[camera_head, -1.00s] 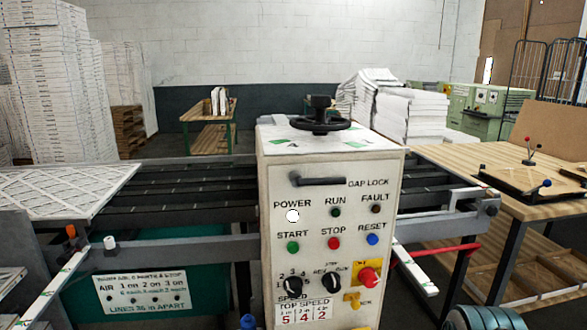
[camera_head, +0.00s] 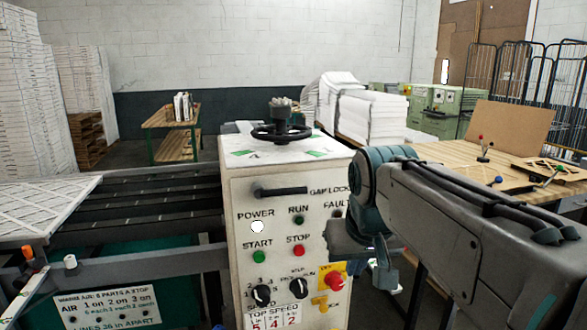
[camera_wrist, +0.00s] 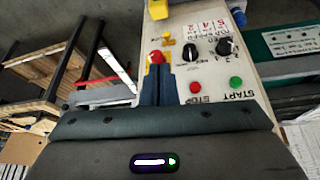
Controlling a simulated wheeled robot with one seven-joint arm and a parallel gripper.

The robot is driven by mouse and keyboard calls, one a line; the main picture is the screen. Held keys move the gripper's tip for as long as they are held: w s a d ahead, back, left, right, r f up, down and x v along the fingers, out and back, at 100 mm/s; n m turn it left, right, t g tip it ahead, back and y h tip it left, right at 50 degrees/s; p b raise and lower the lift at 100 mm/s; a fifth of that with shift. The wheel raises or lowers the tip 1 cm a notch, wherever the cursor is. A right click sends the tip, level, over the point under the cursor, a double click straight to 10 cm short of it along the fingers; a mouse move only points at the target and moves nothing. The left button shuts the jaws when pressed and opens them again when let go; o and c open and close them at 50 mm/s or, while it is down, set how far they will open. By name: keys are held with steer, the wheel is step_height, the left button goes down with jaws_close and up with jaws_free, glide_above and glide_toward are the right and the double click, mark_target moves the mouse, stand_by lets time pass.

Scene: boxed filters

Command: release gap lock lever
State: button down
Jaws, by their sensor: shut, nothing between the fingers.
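The gap lock lever (camera_head: 281,191) is a black horizontal bar handle near the top of the white control panel (camera_head: 240,180), left of the "GAP LOCK" label. It lies level and nothing touches it. My gripper (camera_head: 385,280) is in front of the panel's right side, lower than the lever and to its right. In the wrist view my gripper (camera_wrist: 158,84) has its blue-grey fingers together and empty, over the panel face near the red knob (camera_wrist: 155,57). The lever does not show in the wrist view.
A black handwheel (camera_head: 282,132) stands on top of the cabinet. Start (camera_head: 258,257) and stop (camera_head: 298,251) buttons and black dials (camera_head: 262,295) sit below the lever. My arm covers the reset button. A wooden table (camera_head: 450,155) stands right. The space before the lever is clear.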

steer(key=w+a+r, duration=0.2)
steer(key=a+r, duration=0.1)
steer(key=r, duration=0.4)
steer(key=w+a+r+n+t+y+p, duration=0.1)
steer(key=w+a+r, duration=0.2)
steer(key=r, duration=0.5)
steer(key=w+a+r+n+t+y+p, duration=0.1)
steer(key=w+a+r, duration=0.2)
steer(key=r, duration=0.4)
steer(key=shift+r, duration=0.3)
steer(key=shift+f, duration=0.1)
steer(key=shift+s+d+f+p+x, duration=0.1)
steer(key=shift+s+f+x, duration=0.2)
steer(key=shift+x, duration=1.8)
steer(key=shift+s+d+f+p+x, duration=0.15)
steer(key=shift+s+x, duration=0.15)
steer(key=shift+x, duration=1.8)
steer(key=shift+s+d+f+p+x, duration=0.1)
steer(key=shift+s+f+x, duration=0.2)
steer(key=shift+x, duration=1.85)
steer(key=shift+s, duration=0.1)
steer(key=shift+d, duration=0.1)
